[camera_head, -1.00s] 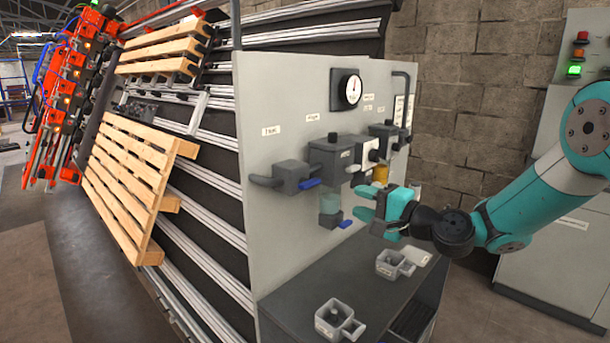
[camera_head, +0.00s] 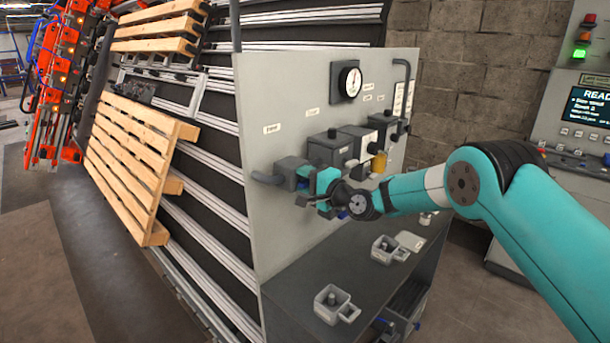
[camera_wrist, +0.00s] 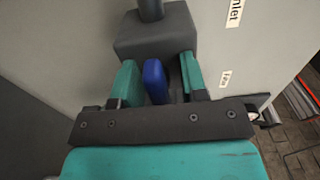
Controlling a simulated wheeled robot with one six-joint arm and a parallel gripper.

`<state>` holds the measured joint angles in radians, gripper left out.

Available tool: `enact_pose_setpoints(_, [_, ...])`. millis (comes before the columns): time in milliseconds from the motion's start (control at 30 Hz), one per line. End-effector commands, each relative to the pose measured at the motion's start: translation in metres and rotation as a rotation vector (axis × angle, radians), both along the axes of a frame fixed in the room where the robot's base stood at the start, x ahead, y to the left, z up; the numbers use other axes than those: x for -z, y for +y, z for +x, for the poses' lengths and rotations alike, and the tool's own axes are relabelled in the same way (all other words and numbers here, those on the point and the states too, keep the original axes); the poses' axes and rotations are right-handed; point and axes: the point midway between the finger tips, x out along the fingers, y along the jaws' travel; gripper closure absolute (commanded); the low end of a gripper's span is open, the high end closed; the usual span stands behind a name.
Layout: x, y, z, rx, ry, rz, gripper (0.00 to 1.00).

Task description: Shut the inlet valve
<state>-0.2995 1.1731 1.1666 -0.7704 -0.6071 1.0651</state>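The inlet valve (camera_head: 290,173) is a dark grey block on a pipe at the left of the grey panel. Its blue lever (camera_wrist: 155,82) shows in the wrist view, sticking out from the valve block (camera_wrist: 155,32) toward my gripper. My gripper (camera_head: 316,188) is at the valve in the head view and hides most of the lever there. In the wrist view my gripper (camera_wrist: 160,82) is open, with one teal finger on each side of the lever. A gap shows on both sides, so the fingers appear apart from it.
Dark filter and regulator blocks (camera_head: 328,150) sit just right of the valve, with a gauge (camera_head: 349,81) above. Below is a dark bench (camera_head: 345,270) with grey cups (camera_head: 333,304). A label ending in "nlet" (camera_wrist: 234,13) is on the panel. Wooden pallets (camera_head: 135,155) stand left.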

Motion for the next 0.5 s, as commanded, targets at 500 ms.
enact_pose_setpoints(500, [0.0001, 0.0008, 0.001, 0.0, 0.0, 0.0, 1.0])
